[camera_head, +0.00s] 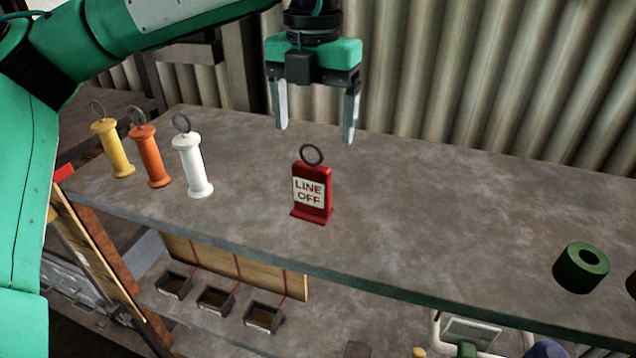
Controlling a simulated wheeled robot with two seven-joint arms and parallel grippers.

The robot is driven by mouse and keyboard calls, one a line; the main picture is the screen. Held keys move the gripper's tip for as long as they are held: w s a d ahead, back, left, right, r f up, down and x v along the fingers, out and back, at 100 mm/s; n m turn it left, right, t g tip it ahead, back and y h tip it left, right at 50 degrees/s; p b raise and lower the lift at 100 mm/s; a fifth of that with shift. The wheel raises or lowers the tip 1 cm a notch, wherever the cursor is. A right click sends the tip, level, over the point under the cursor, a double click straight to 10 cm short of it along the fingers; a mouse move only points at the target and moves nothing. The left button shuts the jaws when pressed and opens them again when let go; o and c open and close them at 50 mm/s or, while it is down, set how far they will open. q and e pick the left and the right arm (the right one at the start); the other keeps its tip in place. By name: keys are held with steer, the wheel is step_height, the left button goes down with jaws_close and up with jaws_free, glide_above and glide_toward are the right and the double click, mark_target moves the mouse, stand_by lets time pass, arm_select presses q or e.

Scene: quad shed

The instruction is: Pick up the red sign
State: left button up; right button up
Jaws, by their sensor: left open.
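The red sign (312,207) stands upright on the grey shelf top. It has a white label reading "LINE OFF" and a dark ring at its top. My left gripper (315,134) is open and empty, with its fingers pointing down. In the picture it is just above the sign's ring, and the two look apart. How far behind or above the sign the fingers are is hard to tell. My right gripper is not in the view.
Yellow (112,149), orange (150,157) and white (192,166) ringed posts stand left of the sign. A green hollow cylinder (581,268) is at the right. Corrugated wall (480,90) rises behind. The shelf top (430,215) is clear between sign and cylinder. Small trays (263,317) sit below.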

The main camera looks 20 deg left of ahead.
mark_target(311, 162)
arm_select(q)
step_height(311, 162, down, 4)
steer(key=shift+a+r+p, duration=0.1)
steer(key=shift+a+p, duration=0.05)
steer(key=shift+p, duration=0.3)
steer(key=shift+w+f, duration=0.1)
steer(key=shift+f, duration=0.35)
step_height(311, 162, down, 4)
steer(key=p, duration=0.3)
steer(key=shift+a, duration=0.1)
steer(key=shift+f, duration=0.45)
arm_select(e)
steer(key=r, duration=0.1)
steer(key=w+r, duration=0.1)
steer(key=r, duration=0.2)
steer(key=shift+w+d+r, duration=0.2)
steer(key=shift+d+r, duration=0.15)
arm_select(q)
steer(key=c, duration=1.1)
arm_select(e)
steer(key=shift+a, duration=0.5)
